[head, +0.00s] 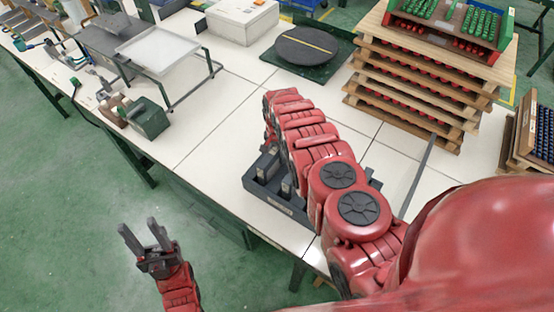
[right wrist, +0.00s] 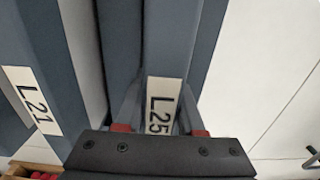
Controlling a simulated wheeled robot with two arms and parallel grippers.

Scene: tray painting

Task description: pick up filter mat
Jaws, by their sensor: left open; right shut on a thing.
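No thing in view is plainly marked as a filter mat. A pale flat panel (head: 158,50) lies on a dark metal stand at the back left; I cannot tell whether it is the mat. My right gripper (right wrist: 160,108) is shut on a blue-grey piece with a white label reading L25 (right wrist: 163,90). A similar piece labelled L21 (right wrist: 38,100) is to its left. In the head view my right arm hides that gripper above a dark holder (head: 282,205) with upright pieces. My left gripper (head: 138,227) is open and empty over the floor, off the table's front edge.
A green box (head: 148,118) stands near the table's left front edge. A dark round turntable (head: 306,47) and a pale box (head: 242,20) are at the back. Stacked wooden trays (head: 415,75) stand at the back right. The white tabletop (head: 215,150) left of the holder is clear.

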